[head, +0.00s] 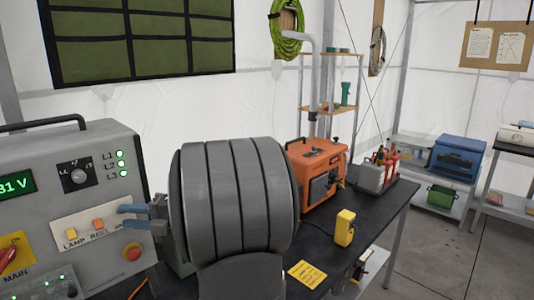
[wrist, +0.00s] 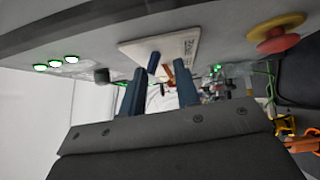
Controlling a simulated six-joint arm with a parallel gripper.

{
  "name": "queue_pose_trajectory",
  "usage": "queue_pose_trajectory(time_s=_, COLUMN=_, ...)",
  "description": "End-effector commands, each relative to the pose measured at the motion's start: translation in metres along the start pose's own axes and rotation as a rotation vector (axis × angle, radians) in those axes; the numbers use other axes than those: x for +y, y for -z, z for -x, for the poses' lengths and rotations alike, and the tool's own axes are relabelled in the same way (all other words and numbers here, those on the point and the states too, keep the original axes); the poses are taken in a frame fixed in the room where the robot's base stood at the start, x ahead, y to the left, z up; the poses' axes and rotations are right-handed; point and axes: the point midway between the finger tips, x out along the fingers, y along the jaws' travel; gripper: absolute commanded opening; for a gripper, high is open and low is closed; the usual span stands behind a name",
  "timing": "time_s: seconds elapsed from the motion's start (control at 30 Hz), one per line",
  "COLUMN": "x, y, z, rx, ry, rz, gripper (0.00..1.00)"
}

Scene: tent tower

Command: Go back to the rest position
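My gripper (head: 134,217) has blue fingers and is in front of the grey control panel (head: 105,155), by the right end of the white switch plate (head: 85,230). In the wrist view, the fingers of my gripper (wrist: 160,92) stand apart with a gap and nothing held between them. The switch plate (wrist: 165,48) lies just beyond the fingertips, with a blue lever (wrist: 153,62) and an orange one (wrist: 170,74) near them. I cannot tell whether a finger touches a lever. My grey arm hides part of the bench and the panel's right side.
The panel carries lit green lamps (head: 121,164), a knob (head: 78,174) and a red-and-yellow button (head: 132,252). On the black bench (head: 375,205) stand an orange generator (head: 318,170), a yellow device (head: 345,227) and a grey box (head: 374,178). Open floor (head: 430,260) lies at right.

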Motion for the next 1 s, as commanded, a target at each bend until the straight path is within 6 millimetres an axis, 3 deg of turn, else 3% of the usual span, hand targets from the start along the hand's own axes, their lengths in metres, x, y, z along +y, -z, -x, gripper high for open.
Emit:
queue_pose_trajectory(time_s=0.63, x=-0.005, y=0.0, z=-0.0002, rx=0.0, ry=-0.095, rz=0.095, gripper=0.29)
queue_pose_trajectory(time_s=0.67, x=-0.0051, y=0.0, z=-0.0002, rx=0.0, ry=-0.095, rz=0.094, gripper=0.28)
queue_pose_trajectory(time_s=0.8, x=-0.0051, y=0.0, z=-0.0003, rx=0.0, ry=-0.094, rz=0.094, gripper=0.0)
queue_pose_trajectory(time_s=1.0, x=-0.0035, y=0.0008, z=0.001, rx=-0.011, ry=-0.103, rz=0.112, gripper=0.0)
